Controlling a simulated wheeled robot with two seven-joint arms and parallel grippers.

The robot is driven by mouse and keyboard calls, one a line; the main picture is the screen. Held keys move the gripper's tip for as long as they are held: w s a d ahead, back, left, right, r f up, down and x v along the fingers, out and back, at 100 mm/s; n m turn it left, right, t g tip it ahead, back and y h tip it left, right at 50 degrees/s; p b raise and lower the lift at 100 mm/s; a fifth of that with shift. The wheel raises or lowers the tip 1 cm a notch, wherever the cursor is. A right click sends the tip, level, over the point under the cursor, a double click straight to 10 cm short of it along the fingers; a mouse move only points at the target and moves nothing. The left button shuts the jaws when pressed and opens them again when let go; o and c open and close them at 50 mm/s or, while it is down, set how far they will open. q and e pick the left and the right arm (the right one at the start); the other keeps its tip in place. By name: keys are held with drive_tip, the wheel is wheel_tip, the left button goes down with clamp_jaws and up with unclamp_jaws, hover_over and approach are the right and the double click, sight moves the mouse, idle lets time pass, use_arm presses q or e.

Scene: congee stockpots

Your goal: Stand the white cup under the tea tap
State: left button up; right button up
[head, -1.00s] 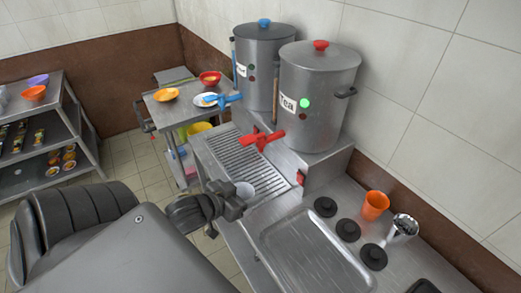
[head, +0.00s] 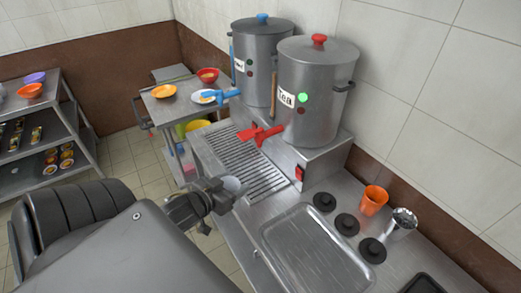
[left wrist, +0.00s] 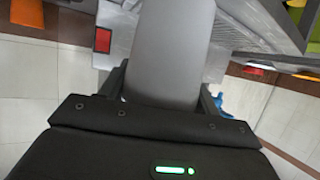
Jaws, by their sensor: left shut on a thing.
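The tea stockpot (head: 311,95) stands at the back, with a "Tea" label, a lit green light and a red tap (head: 259,134) over the slotted drip grate (head: 243,165). My left gripper (head: 222,190) is shut on the white cup (head: 234,184), at the near side of the grate. The cup is mostly hidden behind the fingers in the head view. In the left wrist view the cup (left wrist: 170,50) fills the space between the fingers. The cup is left of and nearer than the tap. My right gripper is not in view.
A second stockpot (head: 262,55) with a blue tap (head: 221,95) stands behind. A metal tray (head: 272,236), black knobs, an orange cup (head: 373,200) and a metal cup (head: 402,222) occupy the right counter. A cart (head: 172,108) with bowls stands at the back left.

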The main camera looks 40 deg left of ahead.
use_arm(q)
drive_tip(key=b+x, duration=0.3)
drive_tip(key=x, duration=0.2)
drive_tip(key=r+b+x, duration=0.1)
drive_tip(key=b+x, duration=0.1)
drive_tip(key=x, duration=0.3)
drive_tip(key=r+b+x, duration=0.1)
drive_tip(key=b+x, duration=0.2)
drive_tip(key=x, duration=0.3)
drive_tip(key=shift+w+b, duration=0.3)
drive_tip(key=shift+w, duration=0.05)
drive_tip(key=shift+r, duration=0.15)
drive_tip(key=o, duration=1)
drive_tip(key=shift+c, duration=0.2)
